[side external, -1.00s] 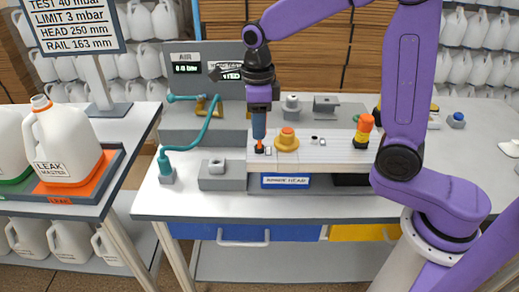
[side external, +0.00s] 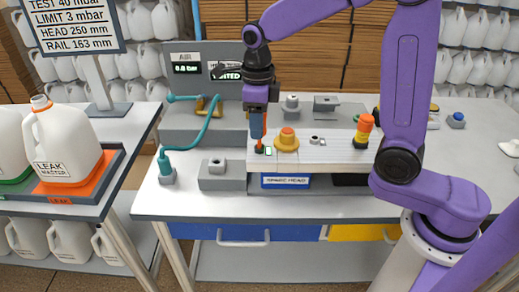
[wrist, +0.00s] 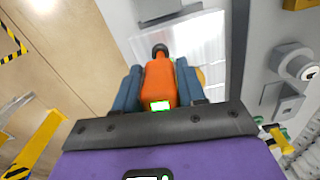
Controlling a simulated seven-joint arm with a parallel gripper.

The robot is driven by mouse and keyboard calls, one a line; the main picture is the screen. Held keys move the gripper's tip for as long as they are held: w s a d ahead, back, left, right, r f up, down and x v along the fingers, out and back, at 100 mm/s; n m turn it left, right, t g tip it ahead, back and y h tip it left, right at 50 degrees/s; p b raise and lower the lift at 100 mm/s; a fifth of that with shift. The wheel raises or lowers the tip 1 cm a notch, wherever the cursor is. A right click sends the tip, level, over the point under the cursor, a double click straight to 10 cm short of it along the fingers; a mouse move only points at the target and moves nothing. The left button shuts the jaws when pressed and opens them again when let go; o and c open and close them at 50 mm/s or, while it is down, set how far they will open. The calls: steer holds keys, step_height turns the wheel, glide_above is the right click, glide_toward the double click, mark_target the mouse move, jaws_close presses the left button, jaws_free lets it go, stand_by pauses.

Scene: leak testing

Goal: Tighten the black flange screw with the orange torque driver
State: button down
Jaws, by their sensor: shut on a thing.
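The orange torque driver (wrist: 158,78) is between the two blue fingers of my gripper (wrist: 160,88) in the wrist view. A small display on it glows green, and a dark tip shows at its far end. In the side view my gripper (side external: 258,134) points down over the left end of the pale test rail, with orange showing at its fingers. An orange piece (side external: 259,149) shows low beneath the fingers. The black flange screw cannot be made out. I cannot tell whether the driver tip is seated on it.
An orange-topped yellow knob (side external: 287,141) stands close right of my gripper. A teal hose (side external: 203,132) curves on the left. The grey air panel (side external: 209,62) stands behind. The white bench front (side external: 300,207) is clear.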

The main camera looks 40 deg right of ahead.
steer(key=shift+r, duration=1.6)
steer(key=shift+r, duration=1.9)
steer(key=n, duration=0.6)
steer(key=shift+s, duration=0.1)
steer(key=n, duration=0.5)
steer(key=shift+a+n, duration=0.1)
steer(key=shift+n, duration=0.3)
